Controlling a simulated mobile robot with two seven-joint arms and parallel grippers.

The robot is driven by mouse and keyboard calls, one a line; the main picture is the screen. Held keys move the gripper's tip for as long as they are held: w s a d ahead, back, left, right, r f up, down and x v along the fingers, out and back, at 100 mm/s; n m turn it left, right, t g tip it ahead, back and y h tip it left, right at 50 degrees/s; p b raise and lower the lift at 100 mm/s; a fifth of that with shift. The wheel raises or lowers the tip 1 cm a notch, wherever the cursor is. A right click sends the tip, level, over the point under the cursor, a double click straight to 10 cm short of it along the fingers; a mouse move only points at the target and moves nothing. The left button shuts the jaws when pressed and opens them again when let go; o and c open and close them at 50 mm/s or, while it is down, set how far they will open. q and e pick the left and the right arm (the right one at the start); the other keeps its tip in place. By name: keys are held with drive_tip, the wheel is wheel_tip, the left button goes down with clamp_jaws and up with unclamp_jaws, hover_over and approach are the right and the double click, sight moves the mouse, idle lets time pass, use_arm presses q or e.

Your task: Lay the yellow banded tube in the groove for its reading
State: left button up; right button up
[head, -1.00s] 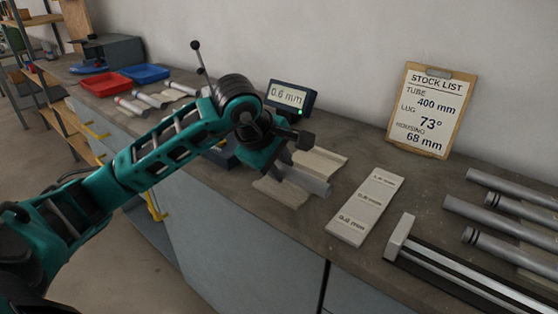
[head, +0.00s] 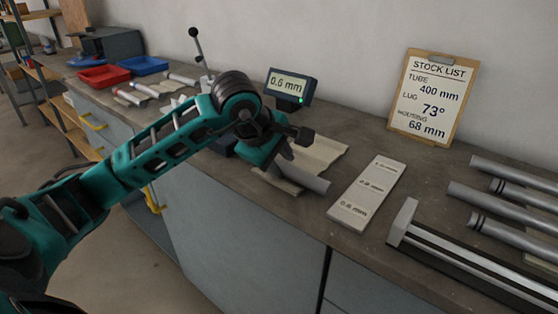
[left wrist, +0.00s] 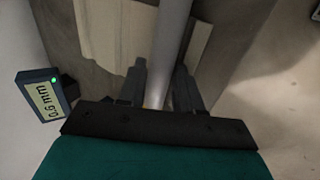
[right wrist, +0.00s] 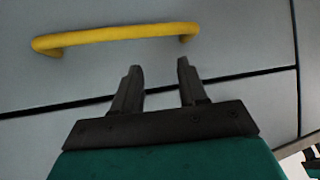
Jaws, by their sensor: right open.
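My left gripper (left wrist: 160,88) is shut on a plain grey tube (left wrist: 172,35). A sliver of yellow shows at the tube between the fingers; the rest of any band is hidden. In the head view the tube (head: 310,181) sticks out from under the left gripper (head: 286,158), over or on cream pieces (head: 318,155) on the bench; contact is unclear. A gauge display (head: 289,87) reads 0.6 mm. A pale plate (head: 372,186) carries several mm labels, the nearest looking like 0.6 mm. Its grooves are not clear. My right gripper (right wrist: 158,82) is open and empty.
Several grey tubes, some with dark bands (head: 500,230), lie at the right, beside a metal rail (head: 450,258). A stock list clipboard (head: 430,98) leans on the wall. Red (head: 105,76) and blue (head: 142,65) trays stand far left. A yellow handle (right wrist: 115,38) is near my right gripper.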

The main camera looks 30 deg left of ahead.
use_arm(q)
drive_tip(key=shift+o, duration=0.7)
drive_tip(key=shift+s+d+f, duration=0.1)
drive_tip(key=shift+s+f, duration=0.1)
drive_tip(key=shift+f, duration=0.4)
use_arm(e)
drive_tip(key=shift+d+f, duration=0.1)
drive_tip(key=shift+f, duration=0.1)
use_arm(q)
drive_tip(key=shift+s+r, duration=0.1)
drive_tip(key=shift+r, duration=0.05)
drive_tip(key=p+v, duration=0.1)
drive_tip(key=v, duration=1.2)
drive_tip(key=shift+w+r, duration=0.3)
drive_tip(key=shift+r, duration=0.15)
use_arm(e)
drive_tip(key=shift+s+d+r, duration=0.1)
drive_tip(key=shift+r, duration=0.25)
drive_tip(key=shift+s+f, duration=0.1)
drive_tip(key=shift+s, duration=0.05)
